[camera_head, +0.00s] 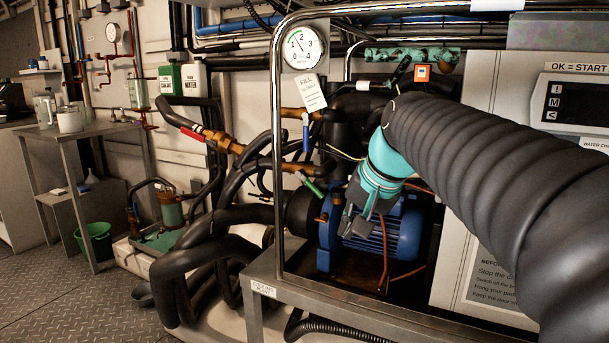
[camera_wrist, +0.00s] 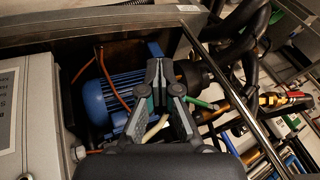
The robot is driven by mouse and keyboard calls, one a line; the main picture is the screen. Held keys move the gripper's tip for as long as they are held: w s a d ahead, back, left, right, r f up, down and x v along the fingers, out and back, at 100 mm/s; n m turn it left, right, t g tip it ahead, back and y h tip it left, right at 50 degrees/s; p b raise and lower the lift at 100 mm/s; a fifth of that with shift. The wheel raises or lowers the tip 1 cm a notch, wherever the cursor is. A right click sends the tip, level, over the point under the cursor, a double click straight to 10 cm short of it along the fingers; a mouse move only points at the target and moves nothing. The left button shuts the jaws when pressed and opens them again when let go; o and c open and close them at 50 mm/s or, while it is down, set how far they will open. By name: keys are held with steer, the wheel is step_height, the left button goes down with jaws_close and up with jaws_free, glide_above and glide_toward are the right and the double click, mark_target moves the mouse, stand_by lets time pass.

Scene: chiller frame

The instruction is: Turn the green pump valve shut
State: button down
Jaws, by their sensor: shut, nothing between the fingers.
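The green valve handle (camera_head: 310,185) is a short lever slanting down to the right, just left of the blue pump motor (camera_head: 385,238). In the wrist view the green handle (camera_wrist: 202,103) lies just right of my fingers, partly hidden by them. My gripper (camera_head: 352,226) points down in front of the motor, to the right of the handle and slightly lower in the picture. In the wrist view its fingertips (camera_wrist: 161,66) are together and empty, with the motor behind them to the left. I cannot tell whether a finger touches the handle.
A blue handle (camera_head: 306,133) and a red handle (camera_head: 192,134) sit on nearby pipes. A steel frame post (camera_head: 277,150) stands left of the green handle. Black insulated pipes (camera_head: 205,255) crowd the lower left. A gauge (camera_head: 303,46) hangs above. A white cabinet (camera_head: 455,240) stands at right.

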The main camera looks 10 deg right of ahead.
mark_target(315, 188)
steer(key=w+d+r+m+y+p, duration=0.1)
steer(key=w+d+r+m, duration=0.1)
steer(key=w+r, duration=0.45)
steer(key=w+d+r+m+y+p, duration=0.1)
steer(key=w+d+r, duration=0.2)
steer(key=w+r, duration=0.35)
steer(key=shift+t, duration=0.3)
steer(key=b+x, duration=0.1)
steer(key=x, duration=0.7)
steer(key=b+x, duration=0.1)
steer(key=x, duration=0.7)
steer(key=shift+w+d+f, duration=0.1)
steer(key=shift+w+d, duration=0.05)
steer(key=shift+w, duration=0.15)
steer(key=shift+f+b, duration=0.1)
steer(key=shift+b, duration=0.2)
